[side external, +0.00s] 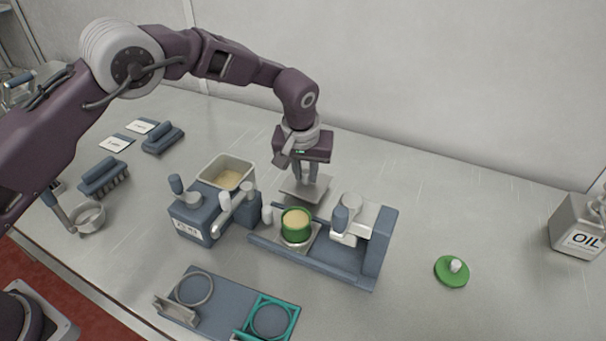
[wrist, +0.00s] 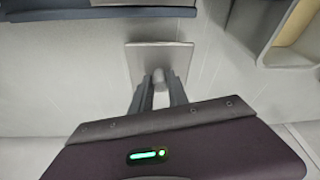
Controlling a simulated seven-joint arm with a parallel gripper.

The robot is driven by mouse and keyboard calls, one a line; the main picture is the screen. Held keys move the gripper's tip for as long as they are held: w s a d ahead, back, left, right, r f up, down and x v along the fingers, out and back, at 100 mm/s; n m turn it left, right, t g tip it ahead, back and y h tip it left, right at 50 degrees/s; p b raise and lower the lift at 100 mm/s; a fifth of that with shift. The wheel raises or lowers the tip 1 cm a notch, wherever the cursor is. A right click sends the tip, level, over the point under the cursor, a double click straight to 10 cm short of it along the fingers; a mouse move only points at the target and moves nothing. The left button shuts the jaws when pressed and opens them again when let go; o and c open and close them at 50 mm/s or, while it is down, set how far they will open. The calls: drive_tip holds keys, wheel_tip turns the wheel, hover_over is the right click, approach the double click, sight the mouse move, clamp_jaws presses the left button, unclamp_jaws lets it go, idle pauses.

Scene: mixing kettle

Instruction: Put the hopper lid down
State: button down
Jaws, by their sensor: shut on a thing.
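The hopper lid (side external: 303,190) is a flat grey square plate with a small knob on top. My gripper (side external: 306,174) points down and is shut on the knob. In the wrist view the lid (wrist: 160,57) sits level beyond the two fingertips (wrist: 159,88), with its knob between them. The lid is over the bare table just behind the machine; I cannot tell whether it touches the surface. The hopper (side external: 249,175) is the open, pale box to the left, with beige powder inside. Its edge shows at the upper right in the wrist view (wrist: 268,42).
A green pot (side external: 297,235) of beige powder stands on the blue machine (side external: 330,268) in front of the lid. A green lid (side external: 452,272) lies to the right, near an oil can (side external: 577,228).

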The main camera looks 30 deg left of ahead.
drive_tip(key=shift+f, duration=0.6)
drive_tip(key=c, duration=1.3)
unclamp_jaws()
drive_tip(key=shift+f, duration=0.15)
